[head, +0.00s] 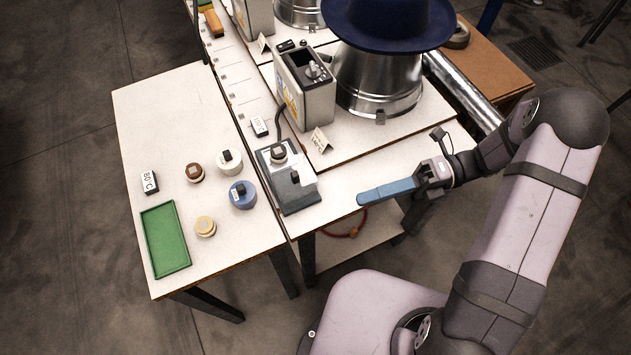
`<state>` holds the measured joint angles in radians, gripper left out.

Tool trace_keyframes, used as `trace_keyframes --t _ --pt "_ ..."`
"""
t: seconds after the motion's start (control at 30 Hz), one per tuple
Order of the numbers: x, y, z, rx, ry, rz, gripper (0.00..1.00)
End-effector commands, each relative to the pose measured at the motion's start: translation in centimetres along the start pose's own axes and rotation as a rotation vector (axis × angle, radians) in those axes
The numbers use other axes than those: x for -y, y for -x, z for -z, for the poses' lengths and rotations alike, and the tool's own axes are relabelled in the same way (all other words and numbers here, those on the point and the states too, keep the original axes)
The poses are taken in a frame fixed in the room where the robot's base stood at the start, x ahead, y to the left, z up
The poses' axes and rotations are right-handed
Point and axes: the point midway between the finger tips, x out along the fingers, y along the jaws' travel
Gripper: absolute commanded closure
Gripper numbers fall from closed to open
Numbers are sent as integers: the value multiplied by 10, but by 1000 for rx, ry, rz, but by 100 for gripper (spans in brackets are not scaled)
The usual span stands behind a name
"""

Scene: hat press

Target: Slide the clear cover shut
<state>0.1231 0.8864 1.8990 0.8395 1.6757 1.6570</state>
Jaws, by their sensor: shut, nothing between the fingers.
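I cannot clearly make out the clear cover. A low grey box (293,195) sits at the front edge of the white bench, with a round dark-topped knob (279,149) at its back and a pale raised part (304,175) on its right; whether any of this is the cover is too small to tell. A taller grey control box (318,104) with a dark open top stands behind it. My gripper (363,198) has long blue fingers pressed together, empty, pointing left. It is to the right of the low box, apart from it.
A blue hat (388,22) sits on a shiny metal form (376,78) at the back. The left table holds a green tray (164,240), several round knobs and an "80 °C" block (149,181). A folded card (321,139) stands behind the low box. A metal roller (462,90) lies at right.

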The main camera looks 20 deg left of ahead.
Motion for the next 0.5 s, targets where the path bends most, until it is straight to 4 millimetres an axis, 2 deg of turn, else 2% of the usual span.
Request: trace_keyframes --t 0.2,0.5 --pt "5 4 -15 71 -168 -118 100" --pt "3 0 -17 76 -185 -131 100"
